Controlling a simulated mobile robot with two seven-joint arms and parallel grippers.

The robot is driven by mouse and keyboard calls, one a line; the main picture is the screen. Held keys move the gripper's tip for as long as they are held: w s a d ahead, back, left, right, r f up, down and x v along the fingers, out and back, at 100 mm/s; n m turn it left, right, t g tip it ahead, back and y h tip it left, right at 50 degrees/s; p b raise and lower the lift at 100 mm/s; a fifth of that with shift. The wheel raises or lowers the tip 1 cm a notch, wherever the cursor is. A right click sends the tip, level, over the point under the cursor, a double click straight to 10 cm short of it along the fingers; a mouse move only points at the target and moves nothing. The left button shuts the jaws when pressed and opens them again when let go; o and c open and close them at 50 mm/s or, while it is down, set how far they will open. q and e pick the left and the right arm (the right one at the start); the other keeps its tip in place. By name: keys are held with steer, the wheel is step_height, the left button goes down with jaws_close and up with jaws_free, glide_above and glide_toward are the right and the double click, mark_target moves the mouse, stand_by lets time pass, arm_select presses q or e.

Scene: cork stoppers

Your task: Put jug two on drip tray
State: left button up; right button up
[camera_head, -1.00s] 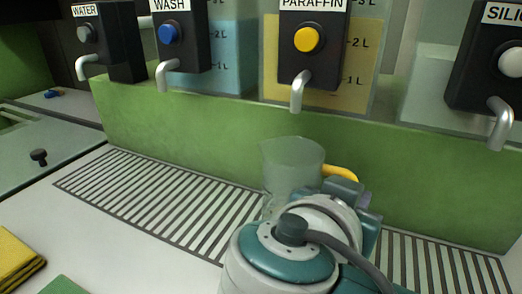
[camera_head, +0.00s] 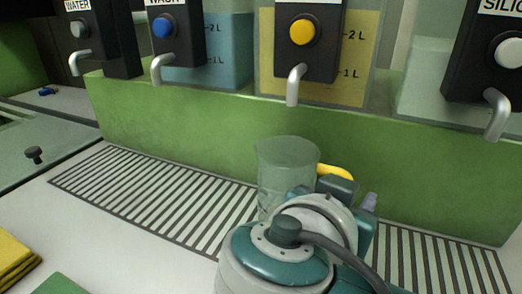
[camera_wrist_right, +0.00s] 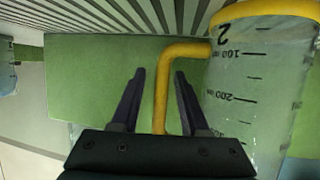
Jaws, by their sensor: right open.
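Jug two (camera_head: 287,172) is a clear jug with a yellow handle. It is upright over the drip tray (camera_head: 150,205), a slatted grate, below the paraffin tap, and appears to rest on it; its base is hidden behind my right arm. In the right wrist view the jug (camera_wrist_right: 255,95) shows its "2", volume marks and a yellow band. My right gripper (camera_wrist_right: 160,75) is open, with one finger on each side of the yellow handle and gaps visible. The right gripper also shows in the head view (camera_head: 346,188). My left gripper is out of view.
A green wall (camera_head: 185,125) with labelled dispensers stands behind the tray. The paraffin tap (camera_head: 295,85) hangs above and behind the jug. A yellow cloth (camera_head: 14,258) lies at the lower left. The left part of the tray is clear.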

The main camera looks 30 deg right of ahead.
steer(key=v, duration=1.2)
